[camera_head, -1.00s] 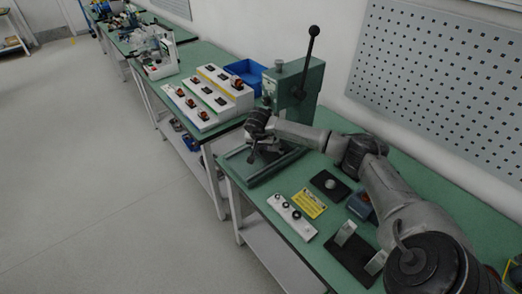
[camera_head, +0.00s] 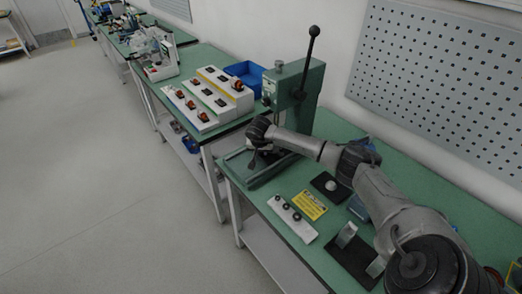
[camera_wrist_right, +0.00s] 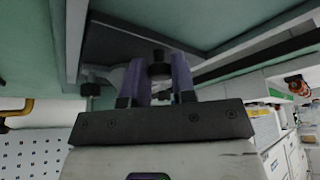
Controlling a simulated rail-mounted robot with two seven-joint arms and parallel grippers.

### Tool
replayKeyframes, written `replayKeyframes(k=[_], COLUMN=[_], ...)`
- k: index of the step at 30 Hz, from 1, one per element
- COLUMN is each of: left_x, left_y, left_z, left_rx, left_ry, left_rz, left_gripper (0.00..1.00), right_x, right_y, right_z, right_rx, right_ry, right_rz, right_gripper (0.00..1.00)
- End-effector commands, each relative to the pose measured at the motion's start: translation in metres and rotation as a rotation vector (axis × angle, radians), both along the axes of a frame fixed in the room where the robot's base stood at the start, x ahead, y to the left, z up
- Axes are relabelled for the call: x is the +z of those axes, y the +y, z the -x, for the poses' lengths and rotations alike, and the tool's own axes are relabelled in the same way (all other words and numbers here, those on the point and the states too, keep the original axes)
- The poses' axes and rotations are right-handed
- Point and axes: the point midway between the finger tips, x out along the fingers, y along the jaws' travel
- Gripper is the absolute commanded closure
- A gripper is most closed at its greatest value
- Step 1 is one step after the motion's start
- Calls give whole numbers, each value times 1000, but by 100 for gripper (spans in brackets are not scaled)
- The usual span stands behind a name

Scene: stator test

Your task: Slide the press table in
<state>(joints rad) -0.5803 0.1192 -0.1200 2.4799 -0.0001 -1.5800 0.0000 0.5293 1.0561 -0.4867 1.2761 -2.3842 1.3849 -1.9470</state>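The green press (camera_head: 300,88) stands at the back left of the near bench, its black lever pointing up. Its low base (camera_head: 238,166) with the sliding table reaches toward the bench's front left edge. My right gripper (camera_head: 254,164) is low over this base, and my wrist hides part of the table. In the right wrist view, the two purplish fingers (camera_wrist_right: 159,82) stand either side of a small dark knob (camera_wrist_right: 158,68) on the grey table part (camera_wrist_right: 125,45). My left gripper is not in view.
On the near bench are a white strip with dark knobs (camera_head: 292,218), a yellow label plate (camera_head: 311,204), a black pad (camera_head: 330,186) and a dark fixture with metal blocks (camera_head: 352,262). A control panel (camera_head: 205,97) and blue bin (camera_head: 246,72) are on the neighbouring bench.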

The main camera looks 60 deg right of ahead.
Motion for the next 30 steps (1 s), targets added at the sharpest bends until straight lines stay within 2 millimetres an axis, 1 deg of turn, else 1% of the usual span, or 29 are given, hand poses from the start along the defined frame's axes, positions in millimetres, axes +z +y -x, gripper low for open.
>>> replayKeyframes(k=[1, 5, 13, 19, 26, 27, 30], left_x=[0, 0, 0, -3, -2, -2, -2], left_y=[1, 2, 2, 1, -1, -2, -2], left_z=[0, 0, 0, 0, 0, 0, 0], left_rx=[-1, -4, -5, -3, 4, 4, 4], left_ry=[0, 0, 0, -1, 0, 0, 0], left_rz=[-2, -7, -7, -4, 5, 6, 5], left_gripper=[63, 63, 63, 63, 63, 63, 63], right_x=[0, 0, 1, 1, 0, 0, 0], right_y=[0, 0, -1, -15, -16, -16, -16], right_z=[0, 0, 0, 6, 7, 7, 7], right_rx=[0, 0, 0, -3, -3, -3, -3], right_ry=[0, 0, 0, 0, 2, 2, 2], right_rz=[0, 0, 1, 2, 2, 3, 2], right_gripper=[88, 100, 100, 100, 100, 74, 65])
